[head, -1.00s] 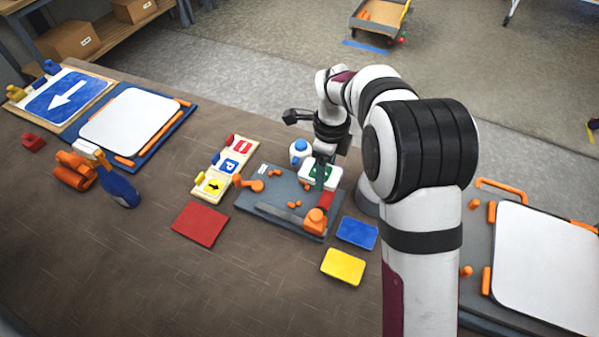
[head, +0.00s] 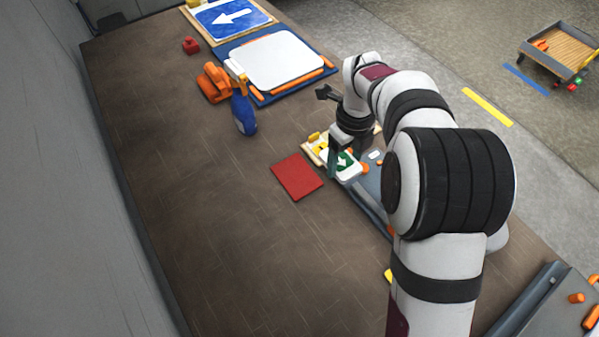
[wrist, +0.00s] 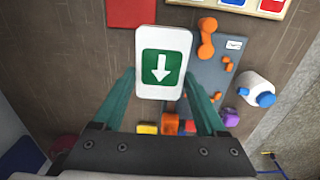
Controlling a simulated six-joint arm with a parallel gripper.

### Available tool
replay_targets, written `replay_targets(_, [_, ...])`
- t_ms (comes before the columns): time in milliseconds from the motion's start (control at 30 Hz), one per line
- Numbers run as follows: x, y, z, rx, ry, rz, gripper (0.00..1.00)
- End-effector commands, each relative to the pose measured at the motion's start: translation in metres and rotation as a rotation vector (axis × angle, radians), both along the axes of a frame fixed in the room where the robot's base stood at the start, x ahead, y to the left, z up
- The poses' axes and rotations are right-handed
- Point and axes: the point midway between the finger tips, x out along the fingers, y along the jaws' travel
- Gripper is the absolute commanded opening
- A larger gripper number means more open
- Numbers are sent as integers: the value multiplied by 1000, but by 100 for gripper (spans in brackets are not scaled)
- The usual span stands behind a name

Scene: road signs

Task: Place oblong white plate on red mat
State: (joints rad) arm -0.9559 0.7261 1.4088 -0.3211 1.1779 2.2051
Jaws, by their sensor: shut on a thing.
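My gripper (wrist: 160,76) is shut on the oblong white plate (wrist: 163,91), which bears a green square with a white arrow. One finger lies on each side of the plate in the wrist view. In the head view my gripper (head: 342,158) holds the plate (head: 352,175) above the near side of the sign rack and grey board, right of the red mat. The flat red mat (head: 297,177) lies bare on the table. It also shows at the top of the wrist view (wrist: 131,12), apart from the plate.
A grey board (wrist: 212,75) with orange parts lies beside the plate, and a sign rack (wrist: 250,8) lies beyond. A blue-white bottle (wrist: 257,92) stands right. The table left of and below the mat is clear.

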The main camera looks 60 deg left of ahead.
Motion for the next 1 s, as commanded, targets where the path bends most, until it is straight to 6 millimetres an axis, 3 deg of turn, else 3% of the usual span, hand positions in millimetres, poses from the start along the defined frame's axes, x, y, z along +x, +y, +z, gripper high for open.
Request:
replay_targets(200, [-39,55,-41,-2,1,6,19])
replay_targets(367, [-56,80,-60,-1,1,2,19])
replay_targets(467, [-60,85,-67,-2,1,1,19])
replay_targets(667, [-59,85,-102,-2,1,0,19])
replay_targets(967, [-59,85,-105,-1,0,0,19])
replay_targets(1000, [-59,85,-106,-1,0,0,76])
